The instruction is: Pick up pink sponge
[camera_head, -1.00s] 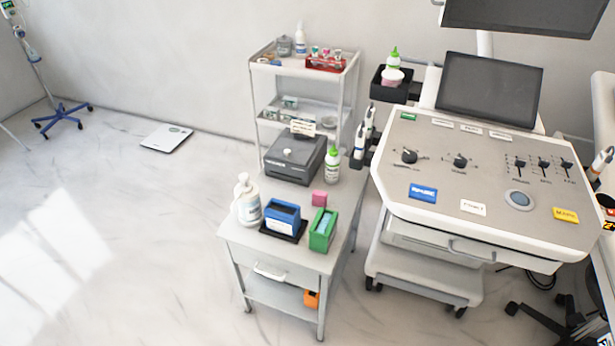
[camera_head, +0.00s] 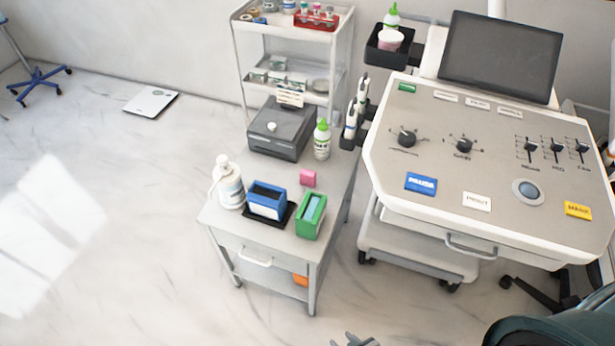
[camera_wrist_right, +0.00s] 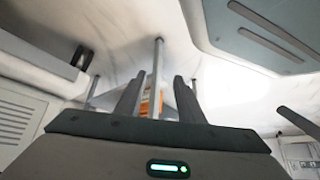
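The pink sponge (camera_head: 308,178) is a small pink block on the grey top of the small table (camera_head: 276,240). It lies behind the green box and right of the blue box. My right gripper (camera_head: 355,338) shows at the bottom edge of the head view, low and in front of the table, apart from the sponge. In the right wrist view its two fingers (camera_wrist_right: 158,98) stand apart with nothing between them; table legs and an orange thing show beyond. The sponge is not in the wrist view. My left gripper is not in view.
Around the sponge stand a blue box (camera_head: 267,200), a green box (camera_head: 311,216), a white pump bottle (camera_head: 228,184), a green-capped bottle (camera_head: 322,140) and a dark grey device (camera_head: 281,128). A large console (camera_head: 480,160) stands close on the right. Open floor (camera_head: 120,220) lies left.

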